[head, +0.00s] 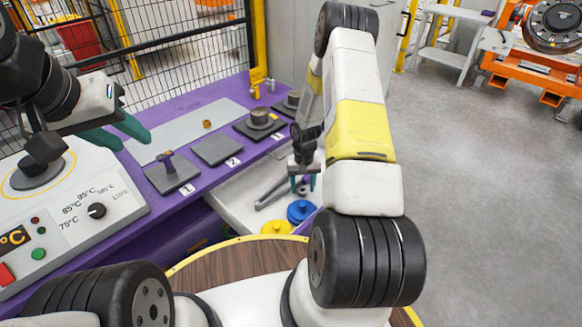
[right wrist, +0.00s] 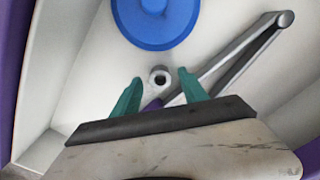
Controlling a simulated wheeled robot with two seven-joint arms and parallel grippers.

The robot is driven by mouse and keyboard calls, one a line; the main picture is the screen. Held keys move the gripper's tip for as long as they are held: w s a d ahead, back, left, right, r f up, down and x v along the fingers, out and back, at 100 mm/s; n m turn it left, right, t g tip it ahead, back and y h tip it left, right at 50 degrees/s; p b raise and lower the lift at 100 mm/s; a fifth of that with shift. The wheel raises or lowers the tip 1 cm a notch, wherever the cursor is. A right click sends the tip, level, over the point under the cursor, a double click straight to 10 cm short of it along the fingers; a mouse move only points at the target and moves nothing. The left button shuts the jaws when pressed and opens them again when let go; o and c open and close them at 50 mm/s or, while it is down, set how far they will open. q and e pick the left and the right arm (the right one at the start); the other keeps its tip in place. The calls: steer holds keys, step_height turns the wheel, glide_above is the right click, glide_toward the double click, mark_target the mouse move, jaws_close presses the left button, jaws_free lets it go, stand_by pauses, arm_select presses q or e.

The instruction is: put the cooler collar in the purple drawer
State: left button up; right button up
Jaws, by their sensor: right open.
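The purple drawer (head: 236,188) is open below the purple bench, with a pale interior; it also fills the right wrist view (right wrist: 85,95). My right gripper (head: 305,183) points down into it, open. In the right wrist view a small silver ring or nut (right wrist: 159,76) shows beyond and between its teal fingertips (right wrist: 157,88), apparently ungripped. I cannot tell for certain whether this is the cooler collar. A small brass-coloured ring (head: 207,124) sits on the grey bench plate. My left gripper (head: 122,133) is open and empty above the bench's left part.
The drawer also holds a blue disc (head: 300,211), a yellow disc (head: 277,228) and a grey metal tool (head: 272,193). Numbered dark pads (head: 217,150) line the bench; one bears a dark cylinder (head: 260,116). A temperature-dial unit (head: 75,215) stands left. Mesh fencing is behind.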

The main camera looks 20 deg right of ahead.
step_height(320, 180, up, 12)
steer(key=f, duration=0.1)
step_height(320, 180, up, 14)
steer(key=t, duration=0.1)
glide_above(302, 190)
steer(key=s+a, duration=0.2)
steer(key=s+a+r+t, duration=0.25)
steer(key=s+r, duration=0.35)
steer(key=r, duration=0.5)
steer(key=s+a+r+n+t+y, duration=0.1)
steer(key=s+a+r, duration=0.1)
steer(key=s+r, duration=0.3)
steer(key=s+a+r+n+t+y, duration=0.1)
steer(key=s+a+r, duration=0.2)
steer(key=s, duration=0.8)
step_height(302, 190, up, 2)
steer(key=shift+a+r+t, duration=0.2)
steer(key=shift+r+t, duration=0.05)
steer(key=shift+t, duration=0.1)
steer(key=shift+s+d, duration=0.1)
